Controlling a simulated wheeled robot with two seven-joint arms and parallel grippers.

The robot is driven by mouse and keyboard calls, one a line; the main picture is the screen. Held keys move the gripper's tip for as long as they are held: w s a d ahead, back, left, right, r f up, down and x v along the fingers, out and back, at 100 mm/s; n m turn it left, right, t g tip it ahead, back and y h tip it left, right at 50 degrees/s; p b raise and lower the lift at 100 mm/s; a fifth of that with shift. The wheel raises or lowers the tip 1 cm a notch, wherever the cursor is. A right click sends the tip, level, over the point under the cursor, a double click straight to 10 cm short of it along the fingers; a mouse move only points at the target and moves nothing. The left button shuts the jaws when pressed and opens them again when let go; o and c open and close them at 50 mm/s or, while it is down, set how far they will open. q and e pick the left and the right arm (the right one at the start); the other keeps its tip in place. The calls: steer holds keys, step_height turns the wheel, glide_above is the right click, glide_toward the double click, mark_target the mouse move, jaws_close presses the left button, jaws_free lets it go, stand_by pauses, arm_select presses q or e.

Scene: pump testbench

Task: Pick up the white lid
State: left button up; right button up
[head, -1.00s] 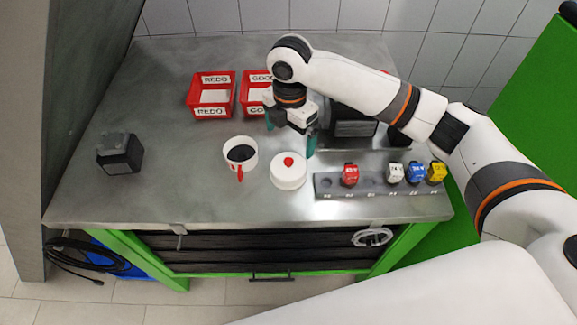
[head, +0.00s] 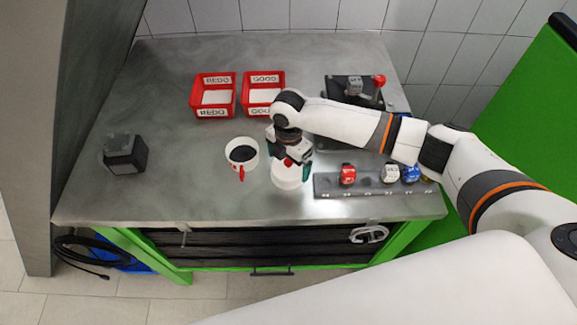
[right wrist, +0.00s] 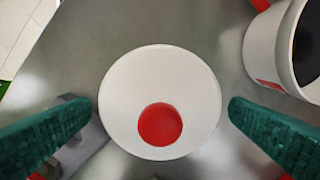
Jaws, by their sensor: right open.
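The white lid (head: 287,179) with a red knob lies on the metal table, just right of the white mug. In the right wrist view the lid (right wrist: 160,80) sits between the two green fingers, with its red knob (right wrist: 160,125) facing the camera. My right gripper (head: 289,167) is open and over the lid, one finger at each side. In the right wrist view a gap shows between each fingertip and the lid's edge. The gripper partly hides the lid in the head view. My left gripper is not in view.
The white mug (head: 242,154) with dark content stands close left of the lid. A grey rack (head: 330,187) with red, white and blue pieces is at the right. Two red bins (head: 213,112) stand behind, and a dark box (head: 126,153) is at the far left.

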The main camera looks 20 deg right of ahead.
steer(key=c, duration=0.6)
steer(key=shift+c, duration=0.2)
